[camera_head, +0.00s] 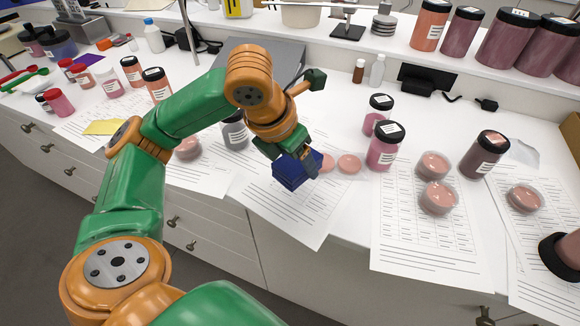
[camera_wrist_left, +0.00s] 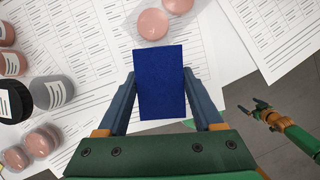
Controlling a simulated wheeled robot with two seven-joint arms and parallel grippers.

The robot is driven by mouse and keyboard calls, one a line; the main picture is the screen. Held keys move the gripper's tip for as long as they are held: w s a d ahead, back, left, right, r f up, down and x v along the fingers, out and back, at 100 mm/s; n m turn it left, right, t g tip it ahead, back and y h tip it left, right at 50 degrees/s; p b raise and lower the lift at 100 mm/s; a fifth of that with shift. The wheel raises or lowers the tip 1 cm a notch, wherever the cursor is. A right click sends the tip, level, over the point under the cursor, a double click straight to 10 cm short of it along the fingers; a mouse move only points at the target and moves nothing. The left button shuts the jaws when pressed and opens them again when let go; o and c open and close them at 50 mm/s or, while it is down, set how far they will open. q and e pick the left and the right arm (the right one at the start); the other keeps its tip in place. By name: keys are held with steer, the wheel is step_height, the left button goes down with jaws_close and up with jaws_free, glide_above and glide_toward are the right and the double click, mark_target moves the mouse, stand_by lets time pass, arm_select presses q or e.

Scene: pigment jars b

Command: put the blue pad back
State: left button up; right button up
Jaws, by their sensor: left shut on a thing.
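The blue pad (camera_head: 290,174) is a thick dark-blue block in the middle of the head view. My left gripper (camera_head: 305,160) is shut on it and holds it over the papers near the counter's front edge. In the left wrist view the blue pad (camera_wrist_left: 161,92) sits between the two fingers of my left gripper (camera_wrist_left: 159,78), with a finger on each long side. My right gripper (camera_wrist_left: 256,107) shows small at the right of the left wrist view, its fingers apart and nothing seen between them. Where the pad's underside is relative to the paper is hard to tell.
Pink discs (camera_head: 349,163) lie just right of the pad. A pink jar (camera_head: 385,147) and a grey jar (camera_head: 235,131) stand on either side behind. Printed sheets (camera_head: 287,215) cover the counter front. A grey folder-like slab (camera_head: 280,60) lies behind my left arm.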

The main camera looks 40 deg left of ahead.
mark_target(283, 158)
arm_select(q)
steer(key=f, duration=0.1)
steer(key=w+a+f+b, duration=0.1)
steer(key=f, duration=0.1)
steer(key=a+f, duration=0.1)
steer(key=f, duration=0.1)
steer(key=shift+w+f, duration=0.15)
steer(key=shift+f, duration=0.1)
steer(key=shift+d+f, duration=0.1)
steer(key=shift+f, duration=0.05)
steer(key=o, duration=1.3)
steer(key=shift+f, duration=0.1)
steer(key=p+v, duration=0.2)
steer(key=v, duration=1)
steer(key=shift+r+p, duration=0.25)
steer(key=shift+p, duration=0.15)
